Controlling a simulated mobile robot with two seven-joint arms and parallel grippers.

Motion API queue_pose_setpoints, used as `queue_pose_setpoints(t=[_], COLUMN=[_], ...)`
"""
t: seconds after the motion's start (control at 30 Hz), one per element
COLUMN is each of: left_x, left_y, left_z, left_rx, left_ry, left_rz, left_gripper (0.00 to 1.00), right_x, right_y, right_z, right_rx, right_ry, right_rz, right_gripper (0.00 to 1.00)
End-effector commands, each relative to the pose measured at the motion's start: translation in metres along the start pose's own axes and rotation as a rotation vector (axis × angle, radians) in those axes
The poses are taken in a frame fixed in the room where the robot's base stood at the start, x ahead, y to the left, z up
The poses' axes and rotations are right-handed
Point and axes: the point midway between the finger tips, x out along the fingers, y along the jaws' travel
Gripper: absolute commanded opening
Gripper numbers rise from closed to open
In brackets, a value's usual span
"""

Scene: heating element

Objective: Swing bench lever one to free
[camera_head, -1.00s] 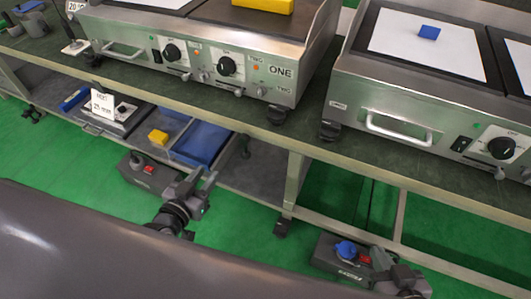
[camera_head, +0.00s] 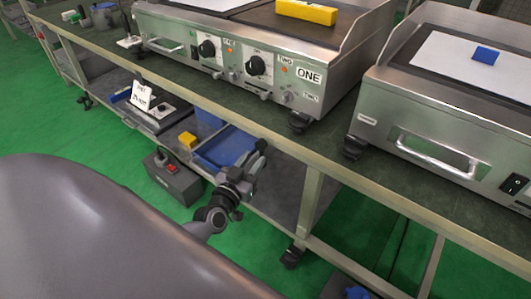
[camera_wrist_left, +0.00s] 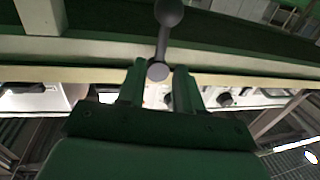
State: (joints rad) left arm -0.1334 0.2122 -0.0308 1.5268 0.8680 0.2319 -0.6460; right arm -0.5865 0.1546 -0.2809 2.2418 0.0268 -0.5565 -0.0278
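A dark lever with a ball knob (camera_wrist_left: 168,12) shows at the top of the left wrist view. Its rod runs down to a round grey end between my left gripper's (camera_wrist_left: 160,75) fingers. The fingers stand apart, one on each side of that end; I cannot tell whether either touches it. In the head view my left gripper (camera_head: 250,168) is below the bench's front edge, in front of the lower shelf. A dark part (camera_head: 262,145) just beyond it may be the lever, but it is too small to be sure. My right gripper is out of view.
The bench (camera_head: 330,160) carries a steel appliance labelled ONE (camera_head: 270,75) and another appliance (camera_head: 430,130) to the right. The lower shelf holds a blue bin (camera_head: 225,147) and a yellow block (camera_head: 187,139). A dark box with a red switch (camera_head: 178,180) stands on the green floor.

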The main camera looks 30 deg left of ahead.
Motion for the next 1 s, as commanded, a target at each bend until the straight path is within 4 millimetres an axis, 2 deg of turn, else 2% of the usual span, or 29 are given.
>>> queue_pose_setpoints(t=[0.2,0.4,0.8,0.87,0.9,0.93,1.0], left_x=[0.031,0.051,0.057,0.057,0.057,0.057,0.057], left_y=[0.001,0.000,0.001,0.001,0.001,0.001,0.001], left_z=[0.001,0.002,0.001,0.001,0.001,0.001,0.001], left_rx=[-0.002,-0.001,0.000,0.000,0.000,0.000,0.000], left_ry=[0.002,-0.001,-0.002,-0.002,-0.002,-0.002,-0.002], left_rz=[0.000,0.001,0.002,0.002,0.002,0.002,0.001], left_gripper=[0.35,0.35,0.35,0.18,0.05,0.00,0.00], right_x=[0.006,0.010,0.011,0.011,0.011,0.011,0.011], right_y=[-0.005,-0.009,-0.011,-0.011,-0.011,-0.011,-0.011], right_z=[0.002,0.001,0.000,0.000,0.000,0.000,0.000], right_rx=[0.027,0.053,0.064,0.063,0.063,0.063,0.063], right_ry=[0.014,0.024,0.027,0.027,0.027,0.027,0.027], right_rz=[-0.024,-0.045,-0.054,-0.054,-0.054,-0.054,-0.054], right_gripper=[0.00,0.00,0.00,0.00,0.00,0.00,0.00])
